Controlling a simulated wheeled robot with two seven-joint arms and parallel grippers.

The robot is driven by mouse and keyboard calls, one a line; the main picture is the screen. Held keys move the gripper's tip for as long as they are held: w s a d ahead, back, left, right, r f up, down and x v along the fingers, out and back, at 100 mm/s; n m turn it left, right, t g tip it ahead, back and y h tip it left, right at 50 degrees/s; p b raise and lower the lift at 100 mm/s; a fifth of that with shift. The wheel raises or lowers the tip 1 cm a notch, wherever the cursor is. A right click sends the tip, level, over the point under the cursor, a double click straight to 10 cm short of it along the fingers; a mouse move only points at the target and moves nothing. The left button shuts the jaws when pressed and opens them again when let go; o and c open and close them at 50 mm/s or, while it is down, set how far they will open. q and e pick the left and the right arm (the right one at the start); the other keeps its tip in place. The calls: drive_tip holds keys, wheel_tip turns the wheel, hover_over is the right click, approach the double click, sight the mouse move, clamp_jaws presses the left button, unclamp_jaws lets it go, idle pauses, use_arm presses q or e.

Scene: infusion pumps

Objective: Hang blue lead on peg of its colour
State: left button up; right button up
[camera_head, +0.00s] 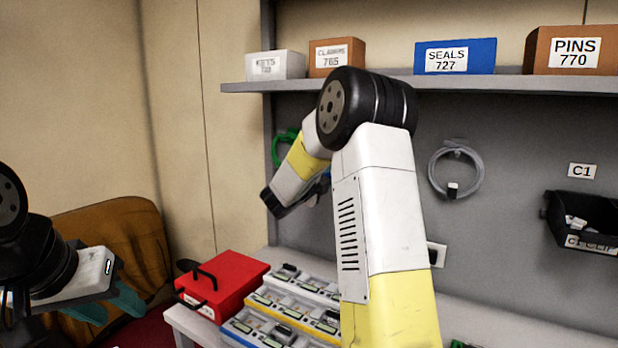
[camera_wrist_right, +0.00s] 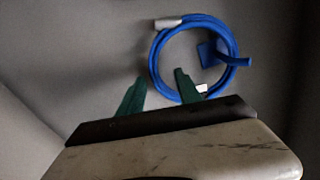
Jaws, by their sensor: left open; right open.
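In the right wrist view the blue lead (camera_wrist_right: 163,84) is a coiled ring with a grey plug end, against the grey wall panel. A blue peg (camera_wrist_right: 232,60) shows at the ring's right side. The ring seems to loop around this peg, its plate inside the ring. My right gripper (camera_wrist_right: 160,76) is open, with green fingers. Its right finger overlaps the ring's lower left edge in the picture; I cannot tell whether they touch. In the head view my right forearm hides the lead and the right fingers. My left gripper (camera_head: 108,305) is open and empty at the lower left.
A shelf (camera_head: 540,84) with labelled boxes runs above. A grey coil (camera_head: 432,172) and a black bin (camera_head: 590,215) are on the panel at right. A green coil (camera_head: 283,140) shows behind my right forearm. A red box (camera_head: 222,284) and trays of devices (camera_head: 285,310) stand below.

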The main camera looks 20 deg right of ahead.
drive_tip(key=v, duration=0.7)
drive_tip(key=shift+s+a, duration=0.25)
drive_tip(key=shift+a, duration=0.05)
drive_tip(key=s+d+f+m+g+y, duration=0.1)
drive_tip(key=s+f+m+g+y, duration=0.25)
drive_tip(key=s+m, duration=0.75)
drive_tip(key=s+d+f+m+g+y, duration=0.15)
drive_tip(key=s+m+g, duration=0.35)
drive_tip(key=s+m, duration=0.65)
drive_tip(key=s+a+m+t+y, duration=0.2)
drive_tip(key=s+a+m+y, duration=0.8)
drive_tip(key=a+m, duration=0.5)
drive_tip(key=shift+s+a+f+m+t, duration=0.35)
drive_tip(key=shift+s+m, duration=0.25)
drive_tip(key=shift+m, duration=1.55)
